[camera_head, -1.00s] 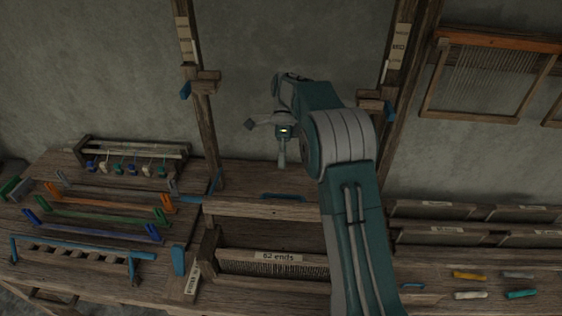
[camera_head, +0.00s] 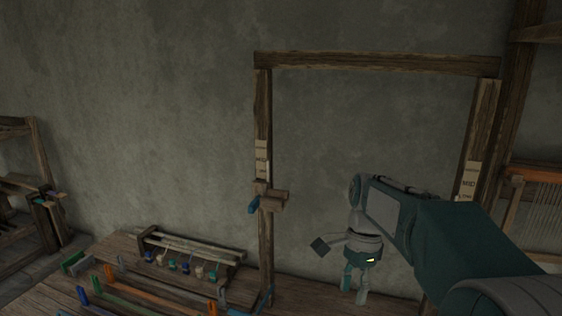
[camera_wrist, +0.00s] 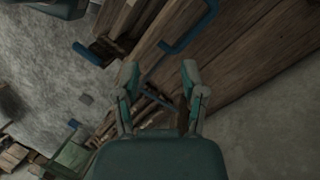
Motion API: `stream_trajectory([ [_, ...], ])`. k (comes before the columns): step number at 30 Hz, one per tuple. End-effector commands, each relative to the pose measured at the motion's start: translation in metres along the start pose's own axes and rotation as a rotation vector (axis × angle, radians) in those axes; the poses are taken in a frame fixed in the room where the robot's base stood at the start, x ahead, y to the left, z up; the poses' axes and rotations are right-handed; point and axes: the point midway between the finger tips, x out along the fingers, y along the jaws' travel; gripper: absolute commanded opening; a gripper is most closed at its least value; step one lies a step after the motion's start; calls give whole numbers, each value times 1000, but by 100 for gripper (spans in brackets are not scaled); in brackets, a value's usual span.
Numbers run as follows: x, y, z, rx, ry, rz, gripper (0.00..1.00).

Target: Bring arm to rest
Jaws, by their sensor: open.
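My gripper (camera_head: 354,292) hangs from my raised arm at the lower right of the head view, fingers pointing down in front of the wooden upright frame (camera_head: 375,62). In the wrist view my gripper (camera_wrist: 160,75) shows two spread fingers with nothing between them. Beyond the fingers lie wooden beams (camera_wrist: 215,60) and blue handles (camera_wrist: 190,30). I cannot tell how far the fingertips are from them.
A rack of small hanging bobbins (camera_head: 185,256) stands on the wooden bench at lower left, beside coloured bars (camera_head: 150,290). A blue-handled peg block (camera_head: 268,197) is on the left post. Bare wall fills the upper left.

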Motion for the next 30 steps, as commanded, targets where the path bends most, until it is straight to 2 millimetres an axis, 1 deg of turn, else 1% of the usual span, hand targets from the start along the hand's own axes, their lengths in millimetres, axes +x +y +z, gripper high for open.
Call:
stream_trajectory([
  [1, -3, 10, 5, -49, 20, -30, 54],
  [4, -6, 26, 11, -153, 63, -82, 54],
  [13, -4, 76, 28, -465, 221, -210, 54],
  [20, 7, 112, 39, -700, 370, -280, 54],
  [24, 17, 132, 44, -842, 473, -309, 54],
  [30, 34, 156, 49, -1032, 626, -330, 54],
])
